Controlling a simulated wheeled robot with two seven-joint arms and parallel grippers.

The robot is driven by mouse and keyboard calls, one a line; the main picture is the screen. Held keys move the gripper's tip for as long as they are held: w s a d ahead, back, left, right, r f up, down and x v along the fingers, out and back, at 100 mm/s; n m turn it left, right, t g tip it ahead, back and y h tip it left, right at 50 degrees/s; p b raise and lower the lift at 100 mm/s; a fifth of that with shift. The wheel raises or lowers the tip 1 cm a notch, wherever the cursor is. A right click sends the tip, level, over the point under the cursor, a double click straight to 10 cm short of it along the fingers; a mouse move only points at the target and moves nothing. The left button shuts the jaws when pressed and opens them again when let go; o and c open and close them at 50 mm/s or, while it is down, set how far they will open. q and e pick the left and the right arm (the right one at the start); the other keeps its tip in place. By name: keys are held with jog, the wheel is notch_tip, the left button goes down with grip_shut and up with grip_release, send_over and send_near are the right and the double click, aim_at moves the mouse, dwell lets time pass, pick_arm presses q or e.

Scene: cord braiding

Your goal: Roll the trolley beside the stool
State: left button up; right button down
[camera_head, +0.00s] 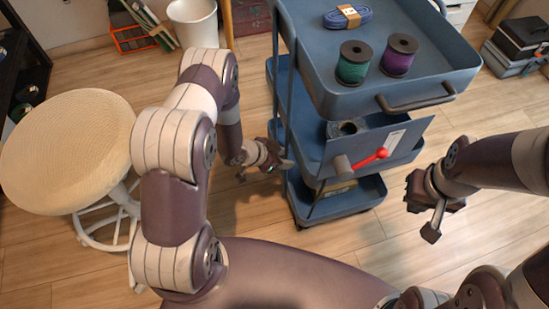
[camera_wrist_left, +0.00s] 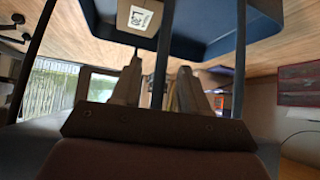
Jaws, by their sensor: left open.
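The blue three-tier trolley (camera_head: 305,150) stands right of centre in the head view. The round stool (camera_head: 68,150), with a woven cream seat and white legs, stands at the left, apart from the trolley. My left gripper (camera_head: 277,165) is open at the trolley's left side, near its upright post. In the left wrist view a dark blue post (camera_wrist_left: 161,62) shows between the fingers of my left gripper (camera_wrist_left: 160,85); I cannot tell whether they touch it. My right gripper (camera_head: 422,213) hangs in front and right of the trolley, apart from it; its jaw opening is unclear.
Green (camera_head: 354,63) and purple (camera_head: 399,55) spools and a blue cord bundle (camera_head: 347,17) lie on the top tier. A red-handled tool (camera_head: 370,159) shows at the middle tier. A white bin (camera_head: 193,22) stands behind. Bare floor (camera_head: 250,215) lies between stool and trolley.

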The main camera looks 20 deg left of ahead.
pick_arm(q)
jog(key=shift+w+f, duration=0.1)
jog(key=shift+f, duration=0.05)
grip_shut()
dwell(1.4)
